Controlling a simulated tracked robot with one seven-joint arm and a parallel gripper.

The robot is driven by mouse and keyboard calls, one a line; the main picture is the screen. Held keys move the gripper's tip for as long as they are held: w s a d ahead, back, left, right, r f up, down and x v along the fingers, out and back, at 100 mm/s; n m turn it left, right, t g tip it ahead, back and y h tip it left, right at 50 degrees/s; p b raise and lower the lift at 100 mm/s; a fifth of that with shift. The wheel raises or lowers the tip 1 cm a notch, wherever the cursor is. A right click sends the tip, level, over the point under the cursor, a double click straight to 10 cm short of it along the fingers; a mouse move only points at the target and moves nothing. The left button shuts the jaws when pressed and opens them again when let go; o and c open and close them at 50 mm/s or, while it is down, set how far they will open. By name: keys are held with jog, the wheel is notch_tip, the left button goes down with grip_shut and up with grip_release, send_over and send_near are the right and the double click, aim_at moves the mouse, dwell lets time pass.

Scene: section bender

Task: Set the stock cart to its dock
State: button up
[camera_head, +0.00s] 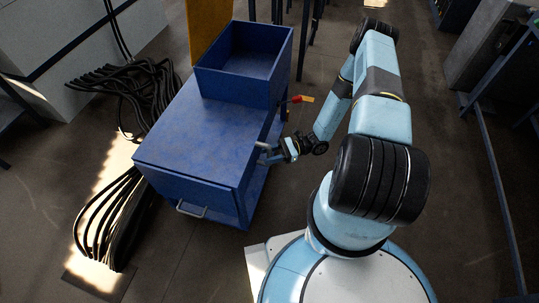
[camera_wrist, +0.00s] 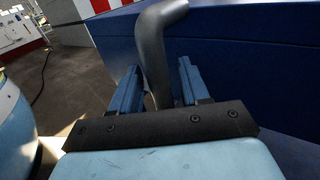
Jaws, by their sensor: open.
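The stock cart (camera_head: 190,135) is a blue box-like cart with an open blue bin (camera_head: 245,62) on its far end and a small grey handle (camera_head: 191,209) on its near face. My gripper (camera_head: 268,152) is at the cart's right side. In the wrist view my gripper (camera_wrist: 158,88) is open, with a bent grey bar (camera_wrist: 152,50) rising between its two blue fingers. The bar stands beside the cart's blue side panel (camera_wrist: 240,62). Whether the fingers touch the bar cannot be told. I cannot make out a dock for certain.
Bundles of black cables (camera_head: 125,90) lie on the floor left of the cart, with another cable bundle (camera_head: 108,222) nearer. A yellow panel (camera_head: 207,25) stands behind it. A red-and-yellow tag (camera_head: 302,99) shows at its right side. Floor to the right is mostly clear up to a rail (camera_head: 492,165).

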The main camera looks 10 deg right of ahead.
grip_shut()
dwell(0.3)
